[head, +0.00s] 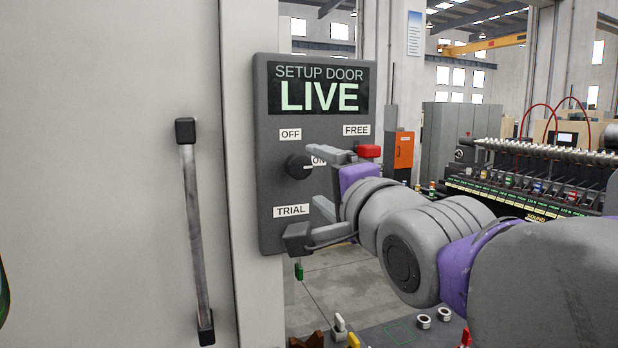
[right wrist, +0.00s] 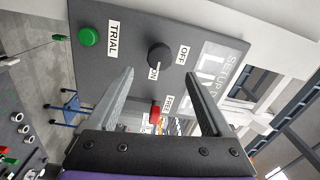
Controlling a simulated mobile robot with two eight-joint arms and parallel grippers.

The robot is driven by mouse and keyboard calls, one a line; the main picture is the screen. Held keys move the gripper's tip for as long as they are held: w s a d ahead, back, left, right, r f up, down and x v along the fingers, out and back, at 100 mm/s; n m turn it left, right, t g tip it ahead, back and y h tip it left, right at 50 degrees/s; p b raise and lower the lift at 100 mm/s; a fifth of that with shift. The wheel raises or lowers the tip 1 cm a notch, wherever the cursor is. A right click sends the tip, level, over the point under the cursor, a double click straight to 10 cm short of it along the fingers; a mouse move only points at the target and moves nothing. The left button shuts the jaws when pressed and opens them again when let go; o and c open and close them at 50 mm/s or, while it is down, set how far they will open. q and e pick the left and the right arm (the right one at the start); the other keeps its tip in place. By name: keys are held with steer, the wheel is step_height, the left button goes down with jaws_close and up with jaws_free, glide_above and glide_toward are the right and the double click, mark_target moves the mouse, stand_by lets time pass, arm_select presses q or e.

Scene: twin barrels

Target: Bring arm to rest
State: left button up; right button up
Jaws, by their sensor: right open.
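My right gripper (head: 297,198) is open and empty in front of a dark switch panel (head: 272,215). Its arm comes in from the right. The panel's display (head: 319,90) reads "SETUP DOOR LIVE". A round black knob (head: 297,166) sits beside the ON label, with OFF above and TRIAL below. In the right wrist view the open jaws (right wrist: 161,73) spread to either side of the knob (right wrist: 159,56), apparently short of it. The knob's white mark points toward ON. A green button (right wrist: 89,37) shows by TRIAL; the gripper hides it in the head view. My left gripper is out of view.
A red block (head: 369,151) sits under the FREE label, close to my upper finger. A pale door with a long vertical handle (head: 195,235) stands left. Below right, a bench (head: 395,332) holds small parts. An orange cabinet (head: 400,155) and a machine rack stand behind.

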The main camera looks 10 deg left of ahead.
steer(key=shift+v, duration=0.85)
steer(key=d+f+n+g+h+p, duration=0.1)
steer(key=d+f+n+h, duration=0.3)
steer(key=f, duration=0.6)
steer(key=d+f+m+g+h, duration=0.1)
steer(key=d+f+g, duration=0.1)
steer(key=d+f, duration=0.6)
steer(key=d+f+n+g+h+p, duration=0.1)
steer(key=d+f+n+h, duration=0.2)
steer(key=f, duration=0.9)
steer(key=s+d+f+n+g, duration=0.1)
steer(key=s+d+f+g, duration=0.1)
steer(key=s+f, duration=0.4)
steer(key=s+d+f+n+g+h, duration=0.1)
steer(key=s+d+f, duration=0.4)
steer(key=f, duration=0.5)
steer(key=s+d+f+n+g+h+p, duration=0.1)
steer(key=s+d+f+g, duration=0.1)
steer(key=s+d+f, duration=0.2)
steer(key=s+f, duration=0.3)
steer(key=f, duration=0.2)
steer(key=shift+s+d+n+g, duration=0.2)
steer(key=shift+s+n+g, duration=0.1)
steer(key=shift+g, duration=0.1)
steer(key=shift+w, duration=0.1)
